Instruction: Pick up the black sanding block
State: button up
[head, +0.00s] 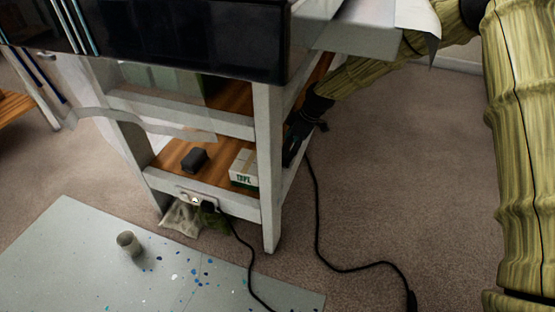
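The black sanding block (194,160) looks like a small dark block. It lies on the wooden lower shelf (178,150) of a white-framed bench, towards the shelf's left side. My gripper (292,148) is dark and hangs at the right side of the bench, at about shelf height. It is to the right of the block and apart from it, with the bench's front leg partly between them. Its fingers are partly hidden and too dark to read, so I cannot tell whether it is open.
A white box marked TAPE (243,167) stands on the shelf between the block and my gripper. The bench leg (269,170) and a rail (180,114) border the opening. A black cable (330,262) runs over the carpet. A cup (129,243) stands on a paint-spotted sheet.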

jog(key=b+x, duration=0.2)
jog(key=x, duration=0.1)
jog(key=b+x, duration=0.1)
jog(key=shift+s+a+f, duration=0.2)
jog(key=shift+s+f, duration=0.1)
jog(key=shift+f, duration=0.1)
jog(key=shift+r, duration=0.1)
jog(key=c, duration=1.1)
